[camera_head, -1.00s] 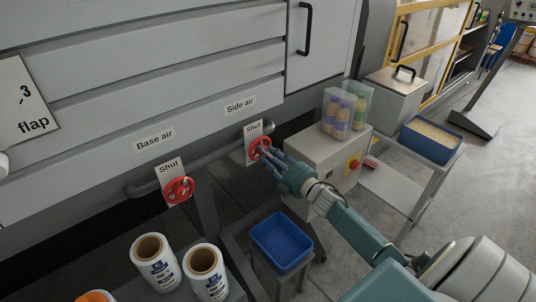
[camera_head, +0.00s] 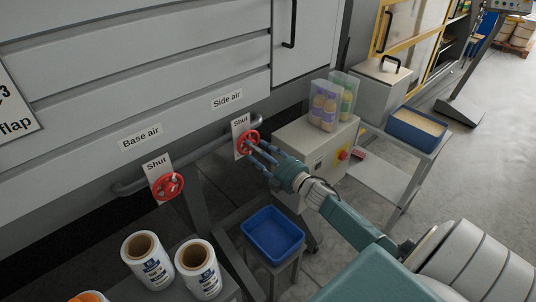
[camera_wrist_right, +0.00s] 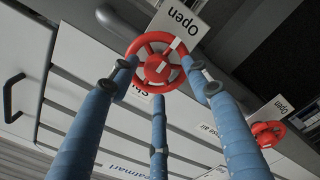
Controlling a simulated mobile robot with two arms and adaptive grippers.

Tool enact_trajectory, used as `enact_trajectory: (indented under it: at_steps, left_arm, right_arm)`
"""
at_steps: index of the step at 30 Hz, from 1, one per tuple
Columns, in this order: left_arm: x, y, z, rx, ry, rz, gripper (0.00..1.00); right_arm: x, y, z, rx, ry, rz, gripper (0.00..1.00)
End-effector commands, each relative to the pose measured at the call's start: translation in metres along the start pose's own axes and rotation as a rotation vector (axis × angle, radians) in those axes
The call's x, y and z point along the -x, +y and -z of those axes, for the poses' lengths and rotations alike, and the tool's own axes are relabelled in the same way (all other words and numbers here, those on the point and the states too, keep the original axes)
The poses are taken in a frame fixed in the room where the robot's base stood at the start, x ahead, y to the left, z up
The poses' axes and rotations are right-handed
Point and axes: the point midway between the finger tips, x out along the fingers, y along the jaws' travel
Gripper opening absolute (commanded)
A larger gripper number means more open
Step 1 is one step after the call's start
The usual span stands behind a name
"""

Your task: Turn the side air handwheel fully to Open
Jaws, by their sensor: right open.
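The side air handwheel (camera_head: 242,146) is a small red spoked wheel below the "Side air" label (camera_head: 227,99). Its plate reads "Shut" above the wheel in the head view. In the right wrist view the wheel (camera_wrist_right: 143,46) lies straight ahead, with "Open" (camera_wrist_right: 182,19) on one side and a partly hidden "Shut" on the opposite side. A white mark shows on its rim near "Open". My right gripper (camera_head: 259,156) is open, its blue fingers spread at the wheel; they also show in the wrist view (camera_wrist_right: 160,85). Contact is unclear. My left gripper is not in view.
The similar red base air handwheel (camera_head: 168,187) sits lower left, on the grey pipe (camera_head: 205,150). A blue bin (camera_head: 273,236) and white film rolls (camera_head: 148,261) stand below. A grey box with a red button (camera_head: 343,155) is right of the wheel.

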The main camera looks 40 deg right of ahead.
Motion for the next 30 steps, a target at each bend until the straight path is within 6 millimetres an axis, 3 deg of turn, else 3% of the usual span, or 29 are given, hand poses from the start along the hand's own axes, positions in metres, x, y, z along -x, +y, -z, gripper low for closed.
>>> enact_trajectory:
  at_steps: [9, 15, 30]
  left_arm:
    - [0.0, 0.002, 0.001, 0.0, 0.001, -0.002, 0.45]
    - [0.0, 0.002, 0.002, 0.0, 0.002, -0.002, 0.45]
    - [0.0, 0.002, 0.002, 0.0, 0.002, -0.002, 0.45]
  right_arm:
    - [0.068, -0.003, 0.001, 0.001, 0.0, 0.006, 0.48]
    - [0.098, -0.003, 0.002, -0.001, 0.001, 0.005, 0.48]
    - [0.107, -0.002, 0.002, 0.0, 0.002, 0.003, 0.48]
